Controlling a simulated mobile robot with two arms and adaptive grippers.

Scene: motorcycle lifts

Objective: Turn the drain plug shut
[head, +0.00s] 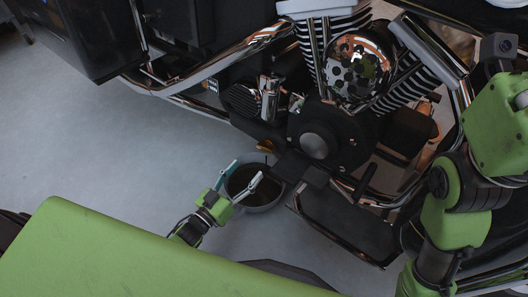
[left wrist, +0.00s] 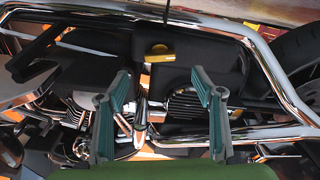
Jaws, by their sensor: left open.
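A small brass-coloured piece (head: 265,146), which looks like the drain plug, sits low on the dark underside of the motorcycle engine (head: 314,146). It also shows in the left wrist view (left wrist: 160,51), with a dark round spot at its middle. My left gripper (head: 247,169) is open and empty, just below and left of the brass piece in the head view. In the left wrist view its two teal fingers (left wrist: 161,72) stand apart, with the brass piece ahead between them. They look clear of it. My right gripper is out of the picture; only my right arm shows.
A round grey pan (head: 264,208) holding dark liquid stands on the floor under the engine, below my left gripper. Chrome frame tubes (head: 215,68) run around the engine. Grey floor (head: 110,145) is clear to the left.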

